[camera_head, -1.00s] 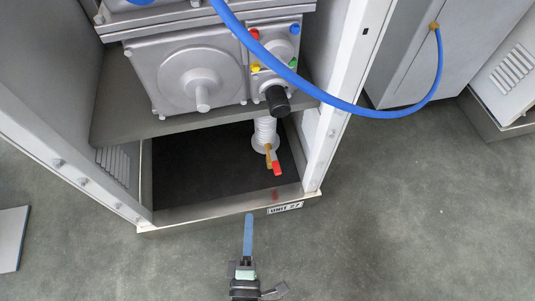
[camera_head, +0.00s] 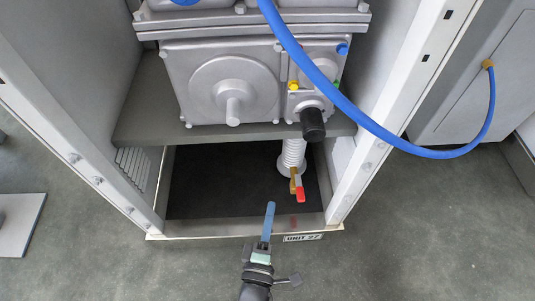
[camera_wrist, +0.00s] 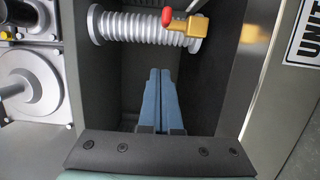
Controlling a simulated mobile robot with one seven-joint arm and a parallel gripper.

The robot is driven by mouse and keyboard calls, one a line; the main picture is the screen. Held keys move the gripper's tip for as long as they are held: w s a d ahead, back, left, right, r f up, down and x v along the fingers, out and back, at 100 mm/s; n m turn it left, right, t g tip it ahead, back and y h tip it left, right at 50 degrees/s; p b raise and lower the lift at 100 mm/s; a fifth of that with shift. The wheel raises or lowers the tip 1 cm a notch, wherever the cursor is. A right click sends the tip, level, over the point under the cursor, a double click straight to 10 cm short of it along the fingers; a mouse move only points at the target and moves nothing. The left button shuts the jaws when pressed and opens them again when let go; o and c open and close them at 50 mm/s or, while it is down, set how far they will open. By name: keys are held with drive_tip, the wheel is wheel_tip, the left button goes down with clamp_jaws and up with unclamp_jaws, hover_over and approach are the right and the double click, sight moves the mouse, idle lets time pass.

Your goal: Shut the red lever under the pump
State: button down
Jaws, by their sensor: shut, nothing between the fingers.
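The red lever (camera_head: 300,195) sits on a brass valve (camera_head: 293,180) at the lower end of a ribbed grey pipe (camera_head: 293,153) under the pump (camera_head: 232,85). In the wrist view the red lever tip (camera_wrist: 167,16) shows at the top, with the brass valve (camera_wrist: 187,27) beside it. My gripper (camera_head: 270,205) has long blue fingers shut together with nothing between them. It is at the cabinet's front opening, to the left of the lever and apart from it. In the wrist view the closed fingers (camera_wrist: 160,72) point into the cabinet, below the pipe.
The cabinet has a metal front sill (camera_head: 200,229) with a "UNIT 27" label (camera_head: 303,238). Its side posts (camera_head: 400,100) frame the opening. A blue hose (camera_head: 350,122) loops across the front right. The dark lower bay (camera_head: 215,185) is open left of the pipe.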

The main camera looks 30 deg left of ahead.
sight(299, 190)
drive_tip(key=b+x, duration=0.1)
drive_tip(key=x, duration=0.2)
drive_tip(key=shift+w+d+f, duration=0.1)
drive_tip(key=shift+w+d, duration=0.05)
drive_tip(key=shift+w, duration=0.1)
drive_tip(key=shift+w+d+b, duration=0.25)
drive_tip(key=shift+w+d, duration=0.2)
drive_tip(key=shift+d, duration=0.3)
drive_tip(key=shift+w+d+b, duration=0.2)
drive_tip(key=shift+w+d, duration=0.25)
drive_tip(key=shift+d, duration=0.3)
drive_tip(key=shift+n+y+p, duration=0.3)
drive_tip(key=shift+y+p, duration=0.05)
drive_tip(key=shift+y, duration=0.05)
